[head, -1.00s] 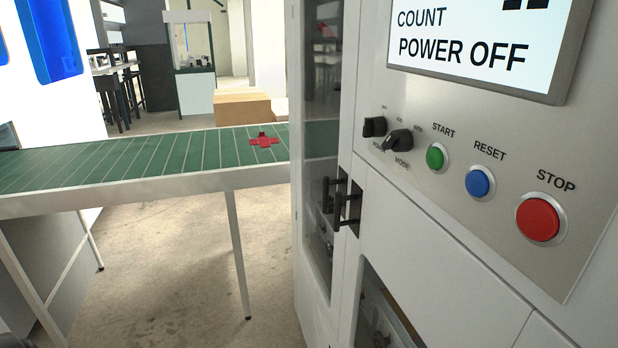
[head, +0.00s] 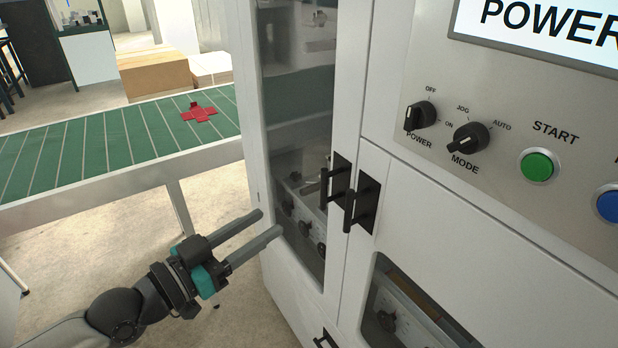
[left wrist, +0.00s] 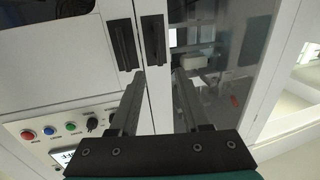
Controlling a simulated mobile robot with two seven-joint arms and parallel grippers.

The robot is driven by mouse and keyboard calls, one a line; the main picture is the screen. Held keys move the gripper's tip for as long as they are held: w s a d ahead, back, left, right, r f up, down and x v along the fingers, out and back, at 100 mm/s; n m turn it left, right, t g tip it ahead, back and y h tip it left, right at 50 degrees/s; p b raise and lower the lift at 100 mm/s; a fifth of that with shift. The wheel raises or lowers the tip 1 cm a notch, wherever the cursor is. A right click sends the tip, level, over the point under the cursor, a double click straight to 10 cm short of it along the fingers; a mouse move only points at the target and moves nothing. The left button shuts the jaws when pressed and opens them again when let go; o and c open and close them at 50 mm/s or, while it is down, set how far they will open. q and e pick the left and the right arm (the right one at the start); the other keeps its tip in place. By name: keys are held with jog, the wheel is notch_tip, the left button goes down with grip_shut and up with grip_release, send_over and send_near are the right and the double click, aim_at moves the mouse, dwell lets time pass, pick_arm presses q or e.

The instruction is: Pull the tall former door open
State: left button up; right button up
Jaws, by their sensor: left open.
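The tall former door (head: 291,100) is a white frame around a dark glass pane, and it looks shut. Its black handle (head: 334,181) sits on the door's right edge, beside a second black handle (head: 362,205) on the neighbouring panel. My left gripper (head: 265,225) is open and empty, in front of the lower part of the door, left of and below the handle. In the left wrist view, the fingers of my left gripper (left wrist: 156,85) point toward the two handles, the door's handle (left wrist: 153,38) and the other handle (left wrist: 123,45), without visible contact. My right gripper is not in view.
A control panel with a power knob (head: 420,115), mode knob (head: 468,138) and green start button (head: 539,164) is at the right. A green conveyor (head: 110,140) with a red cross-shaped piece (head: 199,112) runs at the left. A lower handle (head: 326,338) shows at the bottom.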

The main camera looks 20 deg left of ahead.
aim_at(321, 188)
pick_arm(q)
jog(key=p+x, duration=0.1)
jog(key=x, duration=1.4)
jog(key=shift+d+p, duration=0.2)
jog(key=shift+p, duration=0.2)
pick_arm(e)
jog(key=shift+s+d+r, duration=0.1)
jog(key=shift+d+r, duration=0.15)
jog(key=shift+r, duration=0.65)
pick_arm(q)
grip_shut()
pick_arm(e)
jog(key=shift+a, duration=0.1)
